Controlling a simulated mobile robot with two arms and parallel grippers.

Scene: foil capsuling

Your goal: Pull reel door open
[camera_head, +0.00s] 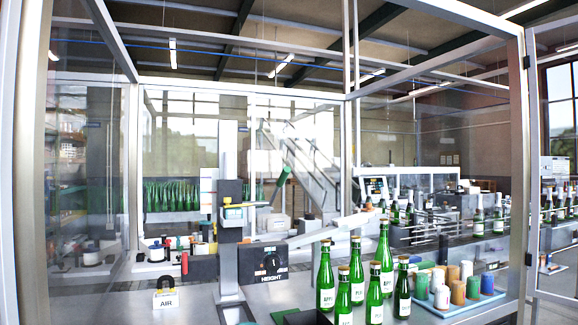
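Clear panels in metal frames surround the machine. A large framed panel stands at the left (30,160), and another at the right has a metal upright (518,160) with small dark fittings on it. I cannot tell which panel, if any, is the reel door. No reel can be made out for sure. Neither of my grippers is in view.
A black HEIGHT knob box (270,264) stands mid-machine beside a grey column (228,270). Several green bottles (343,294) stand on the bench in front, left of a blue tray (458,306) of coloured capsules. A padlocked AIR tag (166,300) sits front left.

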